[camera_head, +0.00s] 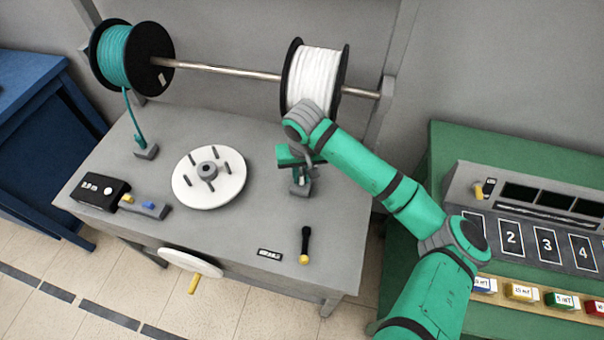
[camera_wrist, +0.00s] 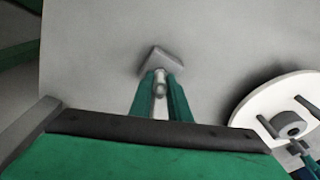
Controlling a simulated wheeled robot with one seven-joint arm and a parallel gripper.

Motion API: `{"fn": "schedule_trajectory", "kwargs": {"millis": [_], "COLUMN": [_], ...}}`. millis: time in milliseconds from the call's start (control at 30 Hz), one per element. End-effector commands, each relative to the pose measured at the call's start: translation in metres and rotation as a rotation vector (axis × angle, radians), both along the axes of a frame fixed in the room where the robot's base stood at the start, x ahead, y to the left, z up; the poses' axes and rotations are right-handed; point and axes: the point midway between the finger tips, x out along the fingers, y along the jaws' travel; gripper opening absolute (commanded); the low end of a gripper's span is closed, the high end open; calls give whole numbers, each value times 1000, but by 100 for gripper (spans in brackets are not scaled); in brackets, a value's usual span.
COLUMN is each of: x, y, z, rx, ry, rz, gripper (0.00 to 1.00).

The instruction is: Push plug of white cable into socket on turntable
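The white cable is wound on a black-flanged spool (camera_head: 315,78) on the rod at the back. Its plug, a small pale piece (camera_wrist: 160,88), stands in a grey holder (camera_wrist: 158,62) on the table. My gripper (camera_head: 300,186) points down at this holder. In the wrist view its two green fingers (camera_wrist: 160,94) stand on both sides of the plug. Whether they press on it is too small to tell. The white turntable (camera_head: 232,190) lies to the left in the head view, with a grey hub (camera_head: 207,170) and several dark pegs. I cannot make out its socket.
A teal cable spool (camera_head: 115,57) hangs at the back left, its cable running down to another holder (camera_head: 146,151). A black display box (camera_head: 100,190) and a dark tool with a yellow end (camera_head: 305,243) lie on the table. A green bench (camera_head: 440,150) stands at right.

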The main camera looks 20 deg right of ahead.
Motion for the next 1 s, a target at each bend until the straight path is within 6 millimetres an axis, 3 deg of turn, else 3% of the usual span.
{"fn": "schedule_trajectory", "kwargs": {"millis": [167,200,233,1000], "x": [0,0,0,0], "y": [0,0,0,0], "z": [0,0,0,12], "rx": [0,0,0,-1], "ry": [0,0,0,0], "rz": [0,0,0,1], "gripper": [0,6,0,0]}}
